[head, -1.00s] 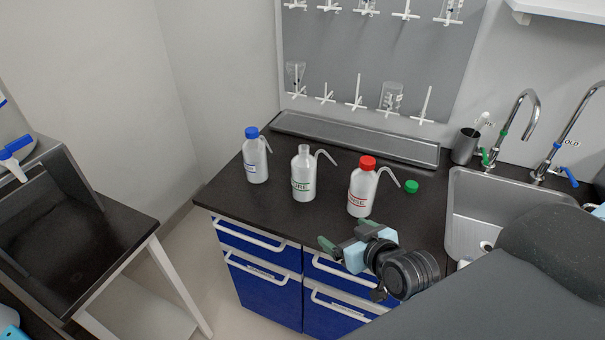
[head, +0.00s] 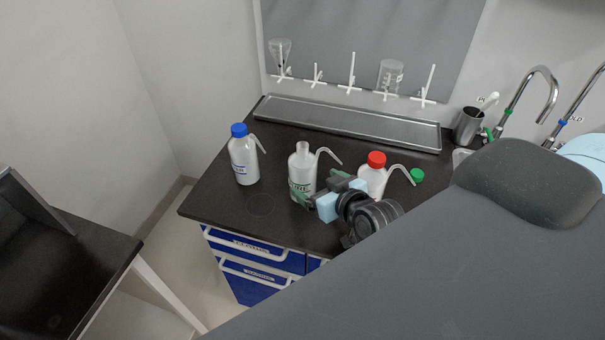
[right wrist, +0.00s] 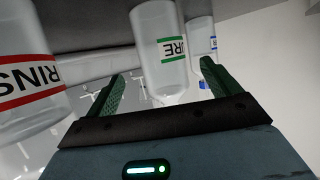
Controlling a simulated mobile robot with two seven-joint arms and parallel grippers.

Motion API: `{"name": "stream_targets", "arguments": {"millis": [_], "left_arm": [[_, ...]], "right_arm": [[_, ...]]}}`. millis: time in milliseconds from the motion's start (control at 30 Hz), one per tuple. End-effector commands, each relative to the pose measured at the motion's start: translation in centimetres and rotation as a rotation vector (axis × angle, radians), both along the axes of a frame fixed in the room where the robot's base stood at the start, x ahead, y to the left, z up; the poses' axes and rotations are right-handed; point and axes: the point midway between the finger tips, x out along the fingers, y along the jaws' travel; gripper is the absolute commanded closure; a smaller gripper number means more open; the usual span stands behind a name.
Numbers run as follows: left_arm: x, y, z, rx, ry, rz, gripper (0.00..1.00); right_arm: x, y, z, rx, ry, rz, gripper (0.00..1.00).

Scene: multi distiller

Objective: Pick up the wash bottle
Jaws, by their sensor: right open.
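Three white wash bottles stand upright on the dark counter. One has a blue cap (head: 243,163). The middle one has a green label and an open neck (head: 301,163); it also shows in the right wrist view (right wrist: 160,50). One has a red cap (head: 374,180), with its red label in the right wrist view (right wrist: 28,75). A loose green cap (head: 417,175) lies to its right. My right gripper (head: 319,184) is open at the near side of the green-label bottle, its fingers pointing toward it. The gripper partly hides the red-capped bottle. My left gripper is not in view.
A long metal tray (head: 350,122) runs along the back of the counter. A dark cup (head: 468,126) and taps stand at the right. A pegboard with glassware (head: 390,75) is behind. Bare counter lies at the front left.

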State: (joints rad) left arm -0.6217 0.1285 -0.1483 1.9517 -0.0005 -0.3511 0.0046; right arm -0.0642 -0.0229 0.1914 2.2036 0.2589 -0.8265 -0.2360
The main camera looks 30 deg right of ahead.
Motion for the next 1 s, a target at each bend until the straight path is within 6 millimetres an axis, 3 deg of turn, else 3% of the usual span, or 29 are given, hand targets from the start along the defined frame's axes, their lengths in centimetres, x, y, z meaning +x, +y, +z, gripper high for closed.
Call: {"name": "stream_targets", "arguments": {"millis": [100, 367, 700, 1000], "left_arm": [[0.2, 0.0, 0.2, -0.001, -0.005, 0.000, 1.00], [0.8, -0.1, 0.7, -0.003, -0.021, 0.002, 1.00], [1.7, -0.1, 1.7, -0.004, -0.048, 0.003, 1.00], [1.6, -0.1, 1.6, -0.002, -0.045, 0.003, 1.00]], "right_arm": [[1.2, 0.0, -0.3, 0.001, -0.002, 0.001, 0.11], [2.0, 0.1, -0.5, 0.001, -0.004, 0.000, 0.11], [5.6, 0.3, -1.8, 0.001, -0.005, 0.001, 0.11], [6.2, 0.3, -2.3, -0.001, -0.003, 0.000, 0.11]]}}
